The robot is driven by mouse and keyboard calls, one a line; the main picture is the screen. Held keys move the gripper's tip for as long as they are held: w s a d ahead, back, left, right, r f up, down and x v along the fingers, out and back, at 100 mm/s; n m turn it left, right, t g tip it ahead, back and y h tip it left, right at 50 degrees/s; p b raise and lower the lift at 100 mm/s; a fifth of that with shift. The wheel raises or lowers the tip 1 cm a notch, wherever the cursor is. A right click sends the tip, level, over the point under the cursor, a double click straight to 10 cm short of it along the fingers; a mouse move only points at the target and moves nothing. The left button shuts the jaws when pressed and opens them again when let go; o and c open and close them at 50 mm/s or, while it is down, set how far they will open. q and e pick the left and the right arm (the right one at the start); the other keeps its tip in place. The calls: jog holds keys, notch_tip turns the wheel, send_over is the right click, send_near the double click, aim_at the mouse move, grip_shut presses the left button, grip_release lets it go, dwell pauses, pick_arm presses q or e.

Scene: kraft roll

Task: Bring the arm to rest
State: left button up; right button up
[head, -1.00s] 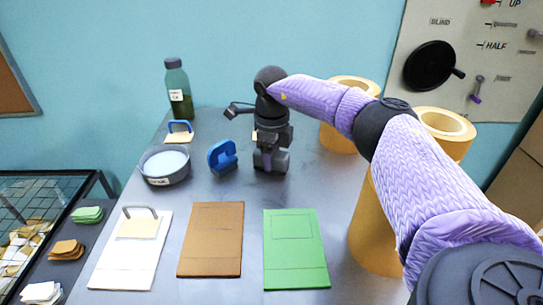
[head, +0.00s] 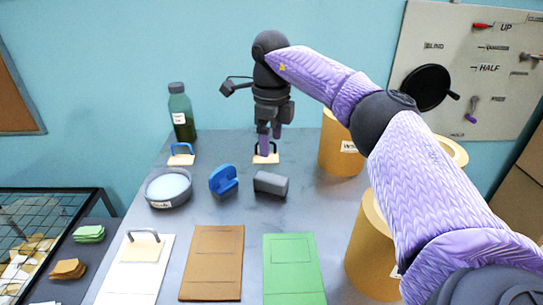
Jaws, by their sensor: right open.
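My right arm, in a purple knitted sleeve, comes in from the right in the head view and reaches over the back of the table. My left gripper is not in view.
Tan paper rolls (head: 340,145) stand on the right, partly behind my arm. A green bottle (head: 181,115), a grey bowl (head: 168,188) and a blue tool (head: 223,180) are on the left. White, brown (head: 212,262) and green (head: 293,268) sheets lie in front.

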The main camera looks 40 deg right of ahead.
jog(key=shift+r, duration=0.45)
